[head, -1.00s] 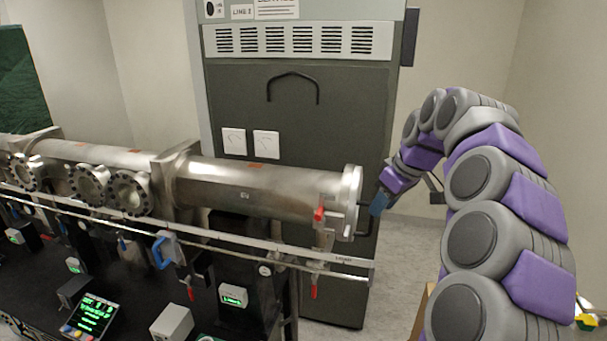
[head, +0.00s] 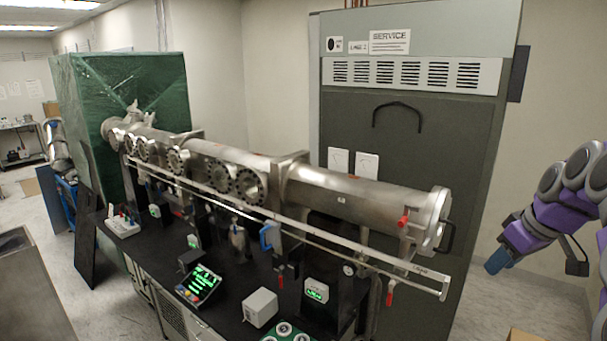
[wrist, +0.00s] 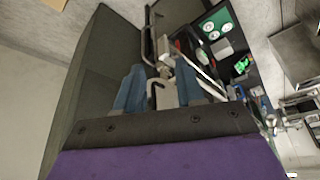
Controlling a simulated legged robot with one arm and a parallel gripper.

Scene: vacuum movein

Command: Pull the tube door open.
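The long steel tube (head: 345,194) lies level on its stand. Its round end door (head: 430,221) is at the tube's right end and looks closed against the flange. A black handle (head: 447,237) sticks out from the door's face. My gripper (head: 497,262) is to the right of the handle, apart from it, with no contact visible. In the wrist view my two blue fingers (wrist: 158,88) are spread, with a gap between them. A dark hooked bar and pale metal show beyond that gap; I cannot tell which part of the door they are.
A grey service cabinet (head: 415,160) stands behind the tube. A rail (head: 330,238) with red levers runs along the tube's front. The black bench (head: 225,262) carries a green-lit display (head: 200,285) and small boxes. Open floor (head: 525,300) lies right of the cabinet.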

